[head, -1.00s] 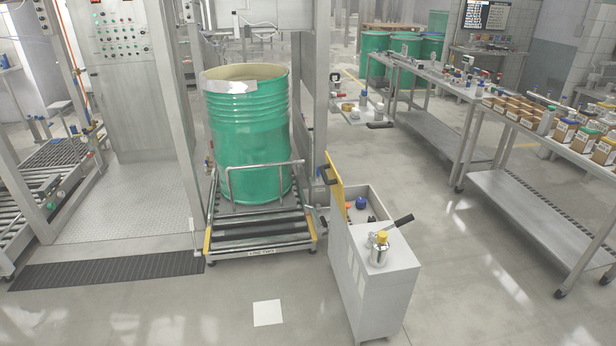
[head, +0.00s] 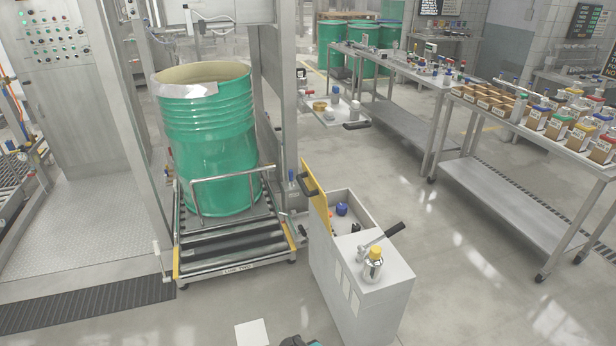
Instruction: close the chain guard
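The chain guard appears to be the yellow-edged panel (head: 315,192) with a black handle (head: 307,184). It stands raised at the back left of a grey cabinet (head: 353,286), beside the conveyor. The compartment (head: 357,210) next to the panel is open at the top, and a blue part (head: 341,209) and a small orange part show inside. My gripper cannot be made out in the head view. Only a small dark and teal piece, perhaps of my arm, shows at the bottom edge.
A metal can with a yellow cap (head: 373,265) and a black-handled lever (head: 381,240) are on the cabinet top. A green drum (head: 212,140) stands on the roller conveyor (head: 236,246) at left. Steel tables (head: 480,172) stand at right. Floor right of the cabinet is clear.

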